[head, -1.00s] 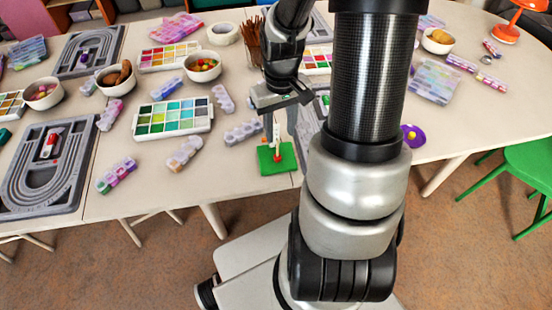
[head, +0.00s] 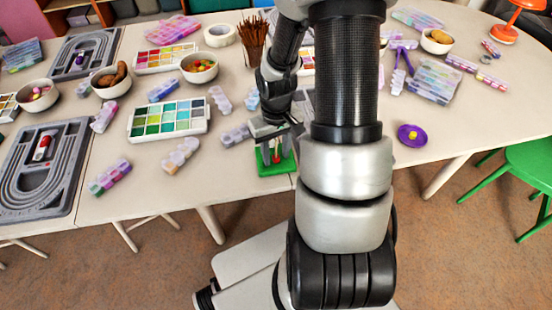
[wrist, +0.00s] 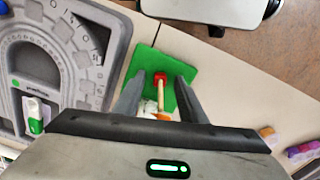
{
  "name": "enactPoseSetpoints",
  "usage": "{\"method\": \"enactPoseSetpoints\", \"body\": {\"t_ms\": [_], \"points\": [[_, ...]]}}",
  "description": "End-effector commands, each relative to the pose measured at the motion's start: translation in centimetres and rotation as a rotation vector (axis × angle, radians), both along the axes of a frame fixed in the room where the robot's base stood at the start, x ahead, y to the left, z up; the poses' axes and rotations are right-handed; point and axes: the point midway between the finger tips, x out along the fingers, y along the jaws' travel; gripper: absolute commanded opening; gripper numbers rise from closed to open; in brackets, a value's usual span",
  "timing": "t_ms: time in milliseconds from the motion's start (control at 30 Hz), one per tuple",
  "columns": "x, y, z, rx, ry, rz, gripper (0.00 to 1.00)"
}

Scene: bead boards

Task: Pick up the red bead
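The red bead (wrist: 160,77) sits low on the green board (wrist: 148,62), at the base end of an upright wooden peg (wrist: 163,96). It also shows in the head view (head: 276,158), low over the green board (head: 270,171). My gripper (wrist: 159,84) is open, pointing down, with one finger on each side of the peg and bead. In the head view my gripper (head: 276,156) stands over the green board. A small orange piece and a white piece show near the peg in the wrist view, partly hidden by my gripper body.
A grey bead board (wrist: 75,65) lies left in the wrist view. A paint tray (head: 135,127) and several pastel bead boxes lie left of the green board. A purple dish (head: 411,135) stands to the right. The table's front edge is close to the green board.

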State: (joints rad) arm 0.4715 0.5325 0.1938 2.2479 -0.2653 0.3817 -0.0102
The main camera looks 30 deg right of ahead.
Motion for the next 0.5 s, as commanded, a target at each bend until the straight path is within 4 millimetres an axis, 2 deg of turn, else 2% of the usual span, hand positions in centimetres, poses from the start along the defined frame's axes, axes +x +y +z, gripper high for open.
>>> {"method": "enactPoseSetpoints", "body": {"t_ms": [67,200,300,500], "points": [[0.01,-0.01,0.04,0.000,0.000,0.000,0.38],[0.01,-0.01,0.05,0.000,0.000,0.000,0.14],[0.01,0.00,0.06,0.000,0.000,0.000,0.00],[0.01,-0.01,0.07,0.000,0.000,0.000,0.00]]}}
